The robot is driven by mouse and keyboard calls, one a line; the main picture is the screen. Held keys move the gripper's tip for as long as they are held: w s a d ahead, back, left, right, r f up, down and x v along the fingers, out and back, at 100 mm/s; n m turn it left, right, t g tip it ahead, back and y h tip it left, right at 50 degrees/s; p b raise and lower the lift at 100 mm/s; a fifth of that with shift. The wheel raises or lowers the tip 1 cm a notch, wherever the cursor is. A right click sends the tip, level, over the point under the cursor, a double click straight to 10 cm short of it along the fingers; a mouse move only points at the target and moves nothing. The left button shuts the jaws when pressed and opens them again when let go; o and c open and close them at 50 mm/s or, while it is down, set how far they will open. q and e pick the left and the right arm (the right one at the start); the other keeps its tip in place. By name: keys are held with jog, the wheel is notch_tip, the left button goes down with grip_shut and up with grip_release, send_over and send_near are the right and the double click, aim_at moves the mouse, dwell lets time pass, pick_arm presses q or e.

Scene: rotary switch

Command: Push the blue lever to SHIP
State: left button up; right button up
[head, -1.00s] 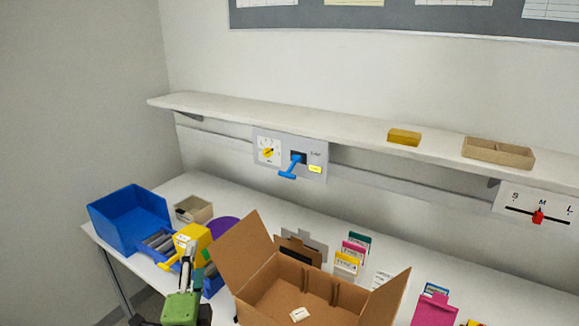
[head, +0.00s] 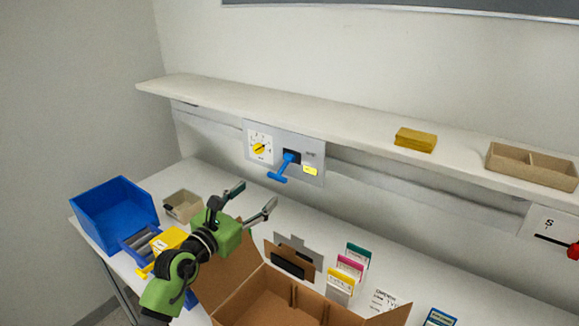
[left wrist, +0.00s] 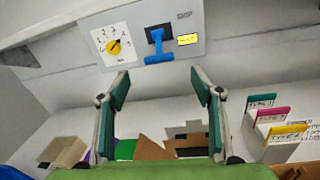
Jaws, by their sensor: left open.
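The blue lever (head: 285,166) sticks out of a grey panel (head: 312,176) on the wall under the shelf, its T-shaped handle hanging low. It also shows in the left wrist view (left wrist: 157,48), upper middle. A yellow label (head: 310,170) sits right of the lever; the small print above it is too blurred to read for sure. My left gripper (head: 254,199) is open and empty, below and left of the lever, apart from it. In the left wrist view its two fingers (left wrist: 162,88) stand wide apart, with the lever beyond and between them. My right gripper is not in view.
A white dial with a yellow knob (head: 259,148) is left of the lever. The shelf (head: 340,122) juts out above. An open cardboard box (head: 270,297), coloured cards (head: 350,262) and a blue bin (head: 115,212) stand on the table below.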

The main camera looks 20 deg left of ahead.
aim_at(276, 176)
pick_arm(q)
jog(key=p+x, duration=0.1)
jog(key=x, duration=1)
jog(key=shift+w+r, duration=0.15)
jog(key=shift+w, duration=0.15)
jog(key=shift+w+d, duration=0.2)
jog(key=shift+w, duration=0.5)
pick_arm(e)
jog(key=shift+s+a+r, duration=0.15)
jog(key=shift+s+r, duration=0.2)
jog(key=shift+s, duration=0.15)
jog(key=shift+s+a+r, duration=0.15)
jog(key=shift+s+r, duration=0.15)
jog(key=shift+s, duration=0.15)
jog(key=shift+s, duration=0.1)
pick_arm(q)
jog(key=c, duration=1.6)
jog(key=shift+a+r, duration=0.1)
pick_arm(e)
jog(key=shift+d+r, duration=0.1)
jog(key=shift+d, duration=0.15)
